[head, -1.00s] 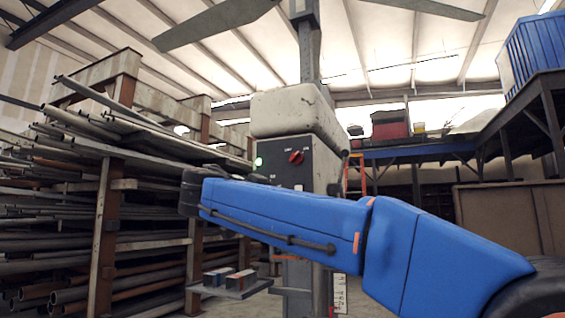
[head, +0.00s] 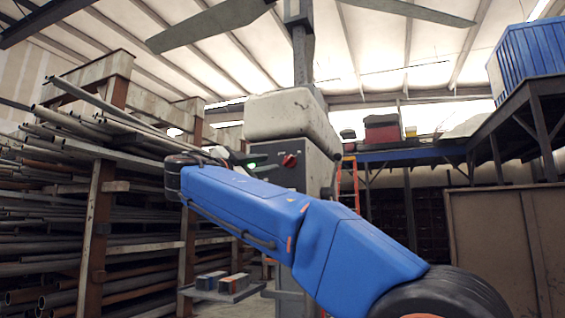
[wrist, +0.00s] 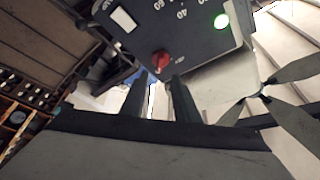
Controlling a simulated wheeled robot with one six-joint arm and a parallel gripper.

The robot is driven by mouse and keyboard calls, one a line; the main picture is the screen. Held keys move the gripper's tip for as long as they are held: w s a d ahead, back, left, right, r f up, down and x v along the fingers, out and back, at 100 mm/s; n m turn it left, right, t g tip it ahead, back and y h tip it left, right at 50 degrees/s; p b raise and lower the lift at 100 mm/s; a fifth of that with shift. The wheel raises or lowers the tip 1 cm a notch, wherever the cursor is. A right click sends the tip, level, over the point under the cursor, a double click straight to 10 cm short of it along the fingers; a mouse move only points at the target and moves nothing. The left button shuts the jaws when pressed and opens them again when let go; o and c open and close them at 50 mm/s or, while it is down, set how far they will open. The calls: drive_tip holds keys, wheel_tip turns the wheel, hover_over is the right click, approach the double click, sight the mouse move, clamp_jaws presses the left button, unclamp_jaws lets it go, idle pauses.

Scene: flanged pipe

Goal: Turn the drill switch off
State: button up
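The drill (head: 292,120) is a tall grey column machine with a pale, worn head and a dark control panel. Its red knob switch (head: 289,160) sits on that panel. In the wrist view the red knob (wrist: 160,61) is just beyond the fingertips, roughly between them. A green light (wrist: 221,21) glows on the panel, and it also shows in the head view (head: 252,165). My gripper (wrist: 160,80) is open, with a gap between its two dark fingers and nothing visible between them. Whether a fingertip touches the panel cannot be told.
A rack of pipes (head: 60,215) fills the left. A small plate with metal blocks (head: 222,284) is below the panel. An orange ladder (head: 349,185) and a raised platform (head: 420,150) stand behind on the right.

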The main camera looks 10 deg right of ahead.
sight(287, 160)
drive_tip(key=x, duration=0.8)
drive_tip(key=shift+w+d, duration=0.15)
drive_tip(key=shift+d, duration=0.1)
clamp_jaws()
